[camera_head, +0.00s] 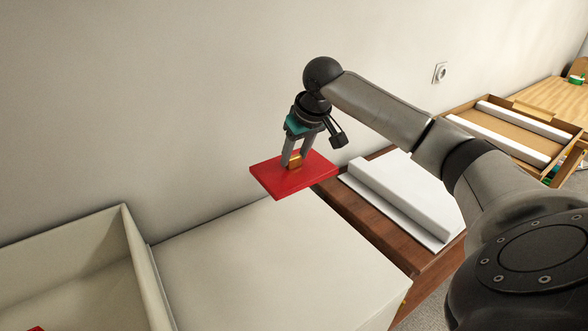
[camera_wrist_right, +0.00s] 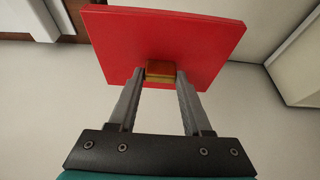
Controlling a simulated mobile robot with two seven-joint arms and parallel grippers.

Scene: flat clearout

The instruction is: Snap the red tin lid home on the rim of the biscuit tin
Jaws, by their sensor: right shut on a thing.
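The red tin lid (camera_head: 283,181) is a flat red slab with a small brass-coloured knob (camera_head: 295,161) on top. My right gripper (camera_head: 294,163) is shut on the knob and holds the lid up, slightly tilted in the head view, over the back edge of a white surface. The right wrist view also shows the lid (camera_wrist_right: 165,45) beyond the two fingers (camera_wrist_right: 161,75), with the knob between their tips. No biscuit tin can be made out for certain. A bit of something red (camera_head: 36,329) shows at the bottom left edge. My left gripper is not in view.
A white open-topped box (camera_head: 135,270) with raised walls stands at the left. A bare white top (camera_head: 270,265) lies beside it. A brown wooden surface (camera_head: 372,222) to the right bears a white block (camera_head: 405,195). A cardboard tray (camera_head: 515,145) is farther right. The wall is close behind.

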